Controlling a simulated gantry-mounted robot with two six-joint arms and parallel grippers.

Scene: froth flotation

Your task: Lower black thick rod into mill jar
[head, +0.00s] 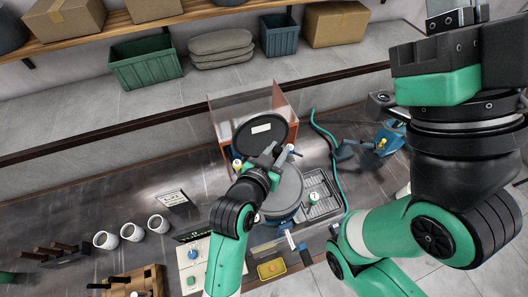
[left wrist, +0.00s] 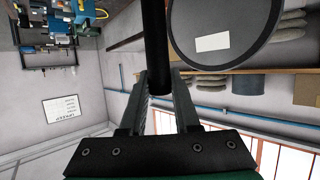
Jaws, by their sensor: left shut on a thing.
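My left gripper (head: 266,160) is over the bench's middle in the head view. In the left wrist view, its two fingers (left wrist: 160,88) are shut on the black thick rod (left wrist: 155,42), which runs up out of the picture. In the head view I cannot make out the rod clearly at the fingers. A black round disc (head: 246,136) with a white label stands tilted behind the gripper; it also shows in the left wrist view (left wrist: 248,50). A blue drum with a grey round top (head: 287,190) is just right of the gripper. I cannot tell which vessel is the mill jar.
An orange-framed clear guard (head: 285,105) stands behind the disc. A slotted tray (head: 325,188) and green hose (head: 333,160) lie to the right. White cups (head: 132,232) and a wooden rack (head: 140,280) are at left. My right arm fills the right side, its gripper (head: 452,18) cut off above.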

